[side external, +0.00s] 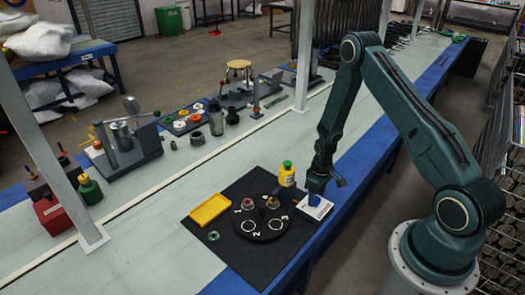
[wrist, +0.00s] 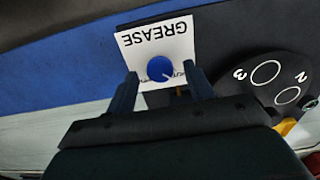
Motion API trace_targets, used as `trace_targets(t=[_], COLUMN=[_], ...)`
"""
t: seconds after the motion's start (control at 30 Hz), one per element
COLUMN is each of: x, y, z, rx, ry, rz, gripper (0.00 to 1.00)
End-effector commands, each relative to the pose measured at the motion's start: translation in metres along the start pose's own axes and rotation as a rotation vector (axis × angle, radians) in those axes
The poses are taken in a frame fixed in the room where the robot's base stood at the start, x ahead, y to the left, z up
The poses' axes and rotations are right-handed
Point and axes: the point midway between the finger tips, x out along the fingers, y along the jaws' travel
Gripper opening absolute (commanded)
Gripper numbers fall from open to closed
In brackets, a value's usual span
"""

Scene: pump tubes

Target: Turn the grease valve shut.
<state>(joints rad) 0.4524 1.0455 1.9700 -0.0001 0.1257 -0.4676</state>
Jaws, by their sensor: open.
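The grease valve is a round blue knob (wrist: 160,68) on a white card (wrist: 177,33) lettered GREASE. A small pale pointer mark is at the knob's lower right edge, near partly hidden small lettering. In the side view the knob (side external: 314,200) and card (side external: 320,212) sit at the right edge of the black mat. My gripper (wrist: 160,72) is open, with one finger on either side of the knob in the wrist view; I see no contact. In the side view my gripper (side external: 320,185) is low beside the knob. Its exact height is unclear.
A black round plate (side external: 262,224) with numbered rings stands left of the card, carrying small parts. A yellow-green bottle (side external: 287,173) stands close to my gripper. A yellow tray (side external: 210,209) and a green ring (side external: 213,236) lie farther left. The blue table edge runs close on the right.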

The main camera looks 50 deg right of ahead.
Motion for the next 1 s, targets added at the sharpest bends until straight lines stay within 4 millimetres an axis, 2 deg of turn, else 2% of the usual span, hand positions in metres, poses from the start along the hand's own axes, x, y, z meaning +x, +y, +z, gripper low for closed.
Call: trace_targets(t=[0.8, 1.0], x=[-0.101, -0.120], y=[0.000, 0.000], z=[0.000, 0.000], rx=[-0.001, -0.001], ry=[0.002, 0.001], rz=[0.001, 0.001], gripper=[0.53, 0.53])
